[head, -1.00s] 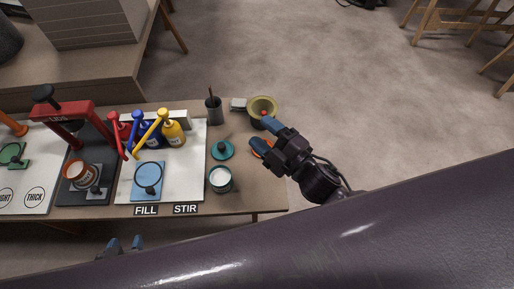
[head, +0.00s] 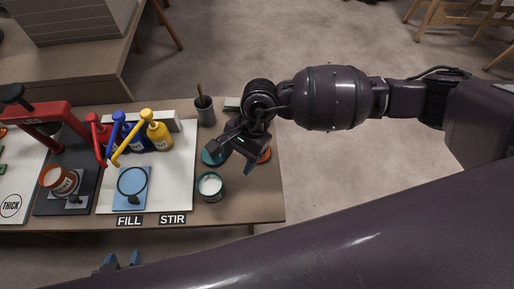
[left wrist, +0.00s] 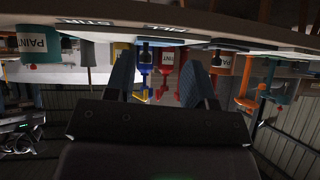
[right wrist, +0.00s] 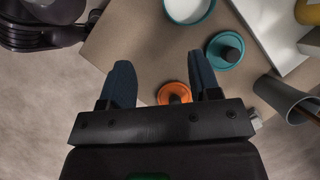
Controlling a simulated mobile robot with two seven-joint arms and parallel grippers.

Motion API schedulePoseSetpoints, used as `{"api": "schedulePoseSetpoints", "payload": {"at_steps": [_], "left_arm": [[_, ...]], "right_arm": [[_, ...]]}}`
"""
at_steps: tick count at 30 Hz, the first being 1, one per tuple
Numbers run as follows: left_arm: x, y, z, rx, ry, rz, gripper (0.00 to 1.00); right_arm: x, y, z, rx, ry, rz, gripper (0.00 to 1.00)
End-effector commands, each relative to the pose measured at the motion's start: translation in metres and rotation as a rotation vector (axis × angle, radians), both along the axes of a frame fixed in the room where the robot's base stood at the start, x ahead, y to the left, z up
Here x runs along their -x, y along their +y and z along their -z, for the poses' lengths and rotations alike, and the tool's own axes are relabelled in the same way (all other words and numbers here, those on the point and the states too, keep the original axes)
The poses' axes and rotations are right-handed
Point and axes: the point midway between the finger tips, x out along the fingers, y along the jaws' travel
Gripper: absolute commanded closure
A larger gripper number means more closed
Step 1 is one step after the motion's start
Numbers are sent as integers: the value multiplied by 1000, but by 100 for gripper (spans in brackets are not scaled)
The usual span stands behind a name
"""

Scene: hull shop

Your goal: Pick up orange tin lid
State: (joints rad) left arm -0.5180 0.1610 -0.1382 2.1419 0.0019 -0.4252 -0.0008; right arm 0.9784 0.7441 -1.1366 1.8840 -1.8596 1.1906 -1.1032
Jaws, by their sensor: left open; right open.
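The orange tin lid (right wrist: 172,90), with a dark knob, lies on the table and shows between the fingers of my right gripper (right wrist: 160,78) in the right wrist view. In the head view only part of the orange lid (head: 265,156) shows beside my right gripper (head: 236,153), which hides the rest. My right gripper is open and empty above the table; its exact height over the lid is hard to tell. My left gripper (head: 118,262) is open and empty in front of the table's near edge; it also shows in the left wrist view (left wrist: 157,66).
A teal lid (right wrist: 226,50) and an open teal paint tin (head: 210,187) are close to the orange lid. A dark cup (head: 204,112) with a stick stands behind. The white board with paint bottles (head: 158,137) and a red press (head: 38,117) fill the left.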

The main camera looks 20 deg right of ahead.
Motion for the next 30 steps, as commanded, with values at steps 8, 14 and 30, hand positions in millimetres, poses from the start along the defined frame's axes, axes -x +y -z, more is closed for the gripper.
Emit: {"api": "schedulePoseSetpoints", "payload": {"at_steps": [8,14,30], "left_arm": [[4,-1,10,3,21,-3,50],[4,-2,11,4,22,-3,50],[10,1,27,-2,52,-2,50]], "right_arm": [[-64,-60,4,317,-266,-226,43],[-73,-69,10,364,-299,-255,43],[-73,-68,65,359,-296,-252,43]]}}
